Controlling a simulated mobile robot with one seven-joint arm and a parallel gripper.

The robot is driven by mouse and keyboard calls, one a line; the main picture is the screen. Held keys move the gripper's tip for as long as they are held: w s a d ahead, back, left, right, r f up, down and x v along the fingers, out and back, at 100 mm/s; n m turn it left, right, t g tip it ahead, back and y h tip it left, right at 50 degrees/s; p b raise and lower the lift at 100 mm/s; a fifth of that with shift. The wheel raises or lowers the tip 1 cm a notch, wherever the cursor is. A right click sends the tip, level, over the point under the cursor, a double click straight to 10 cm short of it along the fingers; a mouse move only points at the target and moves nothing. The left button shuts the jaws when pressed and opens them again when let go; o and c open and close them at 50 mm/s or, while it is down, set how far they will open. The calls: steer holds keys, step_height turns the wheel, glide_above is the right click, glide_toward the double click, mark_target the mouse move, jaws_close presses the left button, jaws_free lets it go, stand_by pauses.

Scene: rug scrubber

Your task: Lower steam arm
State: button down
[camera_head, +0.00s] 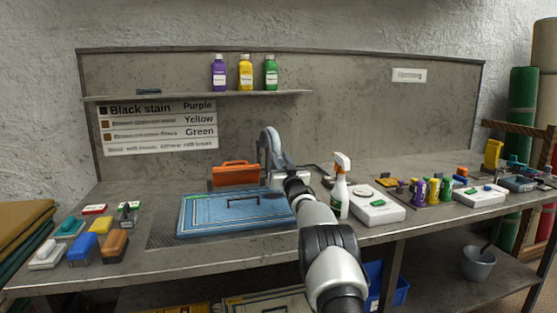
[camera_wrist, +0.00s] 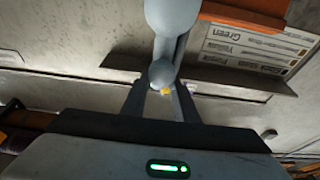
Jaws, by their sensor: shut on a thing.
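The grey steam arm (camera_head: 266,146) stands raised behind the work area in the head view, with its curved top above the bench. In the wrist view its grey shaft and rounded knob (camera_wrist: 162,72) reach down from the top edge. My gripper (camera_wrist: 160,92) is shut on the knob, with a finger on either side of it. In the head view my gripper (camera_head: 277,180) is at the base of the steam arm, and its fingers are too small to make out. A blue rug (camera_head: 205,213) lies flat on the bench to the left of my arm.
An orange box-like thing (camera_head: 235,173) sits behind the rug. A spray bottle (camera_head: 341,188) and a white device (camera_head: 379,208) stand close to the right of my arm. Several brushes and blocks (camera_head: 84,246) lie at the left. A shelf (camera_head: 185,96) holds three bottles above.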

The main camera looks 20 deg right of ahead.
step_height(320, 180, down, 3)
steer(key=shift+w+r+g, duration=0.1)
steer(key=shift+r+g, duration=0.05)
steer(key=shift+g, duration=0.15)
steer(key=c, duration=1.3)
jaws_free()
steer(key=shift+c, duration=0.2)
step_height(320, 180, up, 10)
steer(key=p, duration=0.2)
steer(key=shift+r+p, duration=0.25)
steer(key=shift+p, duration=0.15)
